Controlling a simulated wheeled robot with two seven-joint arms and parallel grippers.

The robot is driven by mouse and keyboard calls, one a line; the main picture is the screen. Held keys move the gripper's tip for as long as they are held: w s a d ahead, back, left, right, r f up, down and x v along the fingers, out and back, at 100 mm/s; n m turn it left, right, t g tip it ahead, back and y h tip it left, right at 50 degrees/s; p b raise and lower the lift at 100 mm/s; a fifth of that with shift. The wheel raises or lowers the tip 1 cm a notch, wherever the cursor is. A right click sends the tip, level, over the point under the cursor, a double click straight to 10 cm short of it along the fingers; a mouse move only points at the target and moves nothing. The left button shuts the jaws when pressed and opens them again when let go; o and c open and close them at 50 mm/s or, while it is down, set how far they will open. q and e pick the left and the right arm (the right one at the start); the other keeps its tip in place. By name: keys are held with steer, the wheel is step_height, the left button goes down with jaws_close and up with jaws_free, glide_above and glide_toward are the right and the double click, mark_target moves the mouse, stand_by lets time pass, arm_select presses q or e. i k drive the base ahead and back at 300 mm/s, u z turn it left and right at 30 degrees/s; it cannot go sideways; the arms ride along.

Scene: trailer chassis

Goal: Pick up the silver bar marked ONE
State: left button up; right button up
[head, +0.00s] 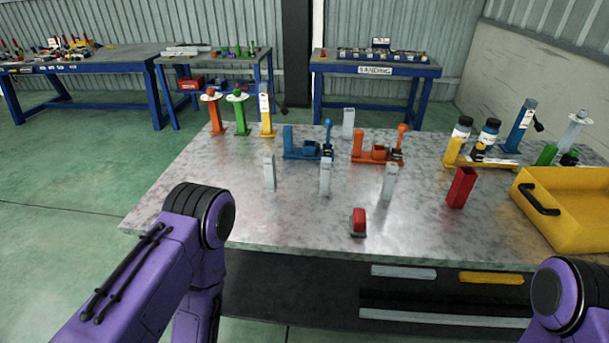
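Several upright silver bars stand on the metal-topped table: a left one (269,174), a middle one (325,178), a right one (389,184) and one farther back (348,123). Their markings are too small to read, so I cannot tell which is marked ONE. My purple arm links show at the lower left and lower right. Neither gripper is in view.
A red block (358,223) lies near the table's (180,190) front edge. Blue (303,143) and orange (375,147) fixtures stand behind the bars. A red upright box (461,188) and a yellow bin (575,215) are right. The front left is clear.

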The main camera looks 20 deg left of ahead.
mark_target(326, 162)
steer(key=u, duration=0.45)
steer(key=i, duration=0.95)
steer(key=z, duration=0.1)
